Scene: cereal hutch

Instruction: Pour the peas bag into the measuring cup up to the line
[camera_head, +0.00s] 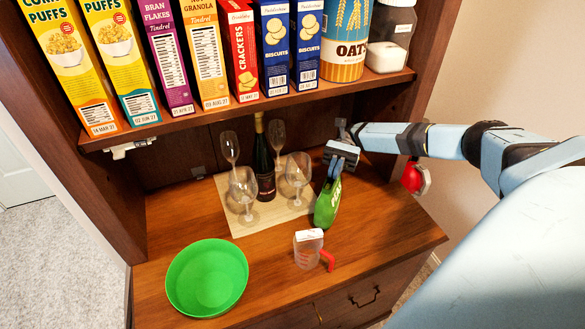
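The green peas bag (327,206) hangs upright, slightly tilted, behind and a little right of the measuring cup. My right gripper (338,170) comes in from the right and is shut on the top of the bag. Whether the bag's lower end touches the counter is hard to tell. The clear measuring cup (308,252) stands upright on the counter with its red handle to the right. A white patch shows at its top; its line and any contents are too small to make out. My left gripper is not in view.
A green bowl (207,278) stands at the front left of the wooden counter (385,235). Behind, several wine glasses (243,190) and a dark bottle (263,165) stand on a light mat (268,218). A shelf (250,108) with cereal boxes overhangs the back.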

